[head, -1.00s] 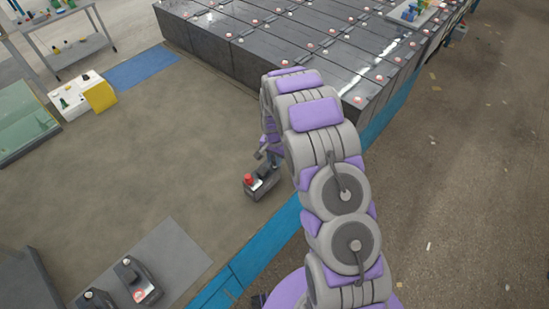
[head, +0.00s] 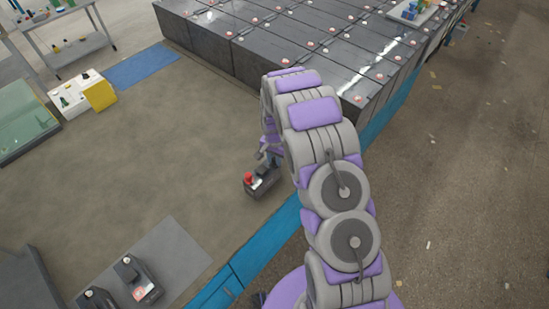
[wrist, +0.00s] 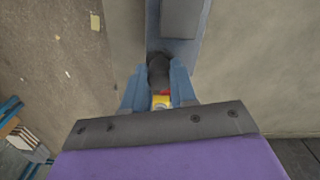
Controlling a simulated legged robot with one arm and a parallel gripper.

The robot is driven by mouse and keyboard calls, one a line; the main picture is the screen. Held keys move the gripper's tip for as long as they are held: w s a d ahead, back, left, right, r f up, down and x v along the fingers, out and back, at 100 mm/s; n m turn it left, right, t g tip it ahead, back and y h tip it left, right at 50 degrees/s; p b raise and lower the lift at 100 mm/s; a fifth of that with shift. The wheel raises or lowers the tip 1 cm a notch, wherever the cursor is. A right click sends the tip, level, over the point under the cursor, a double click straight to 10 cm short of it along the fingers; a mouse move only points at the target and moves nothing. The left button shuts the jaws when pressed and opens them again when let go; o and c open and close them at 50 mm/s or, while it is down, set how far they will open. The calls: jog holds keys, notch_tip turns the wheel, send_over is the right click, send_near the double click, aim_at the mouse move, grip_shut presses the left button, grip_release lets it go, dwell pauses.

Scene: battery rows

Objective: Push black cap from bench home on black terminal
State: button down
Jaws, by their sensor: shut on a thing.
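A small dark grey battery (head: 260,183) stands on the floor, left of my arm in the head view. A red cap (head: 248,178) sits on its near left end. My gripper (wrist: 159,88) is shut on the black cap (wrist: 158,70), which shows between the blue fingers in the wrist view. A bit of yellow and red shows between the finger bases. A raised grey block (wrist: 180,18) on a blue-grey strip lies just beyond the cap. In the head view my gripper (head: 268,155) is at the battery's far side, partly hidden by my arm. The black terminal is hidden; I cannot tell whether the cap touches it.
Rows of large dark batteries (head: 270,45) fill the back. Two small units stand on a grey mat (head: 180,250) at front left. A white and yellow box (head: 85,93) and a cart (head: 75,55) are at far left. Floor around the battery is clear.

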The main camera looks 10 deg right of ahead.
jog(key=shift+f, duration=0.4)
dwell(0.5)
jog(key=shift+c, duration=1.7)
grip_release()
jog(key=shift+r, duration=0.15)
jog(key=shift+r+p, duration=0.85)
jog(key=shift+r, duration=2.55)
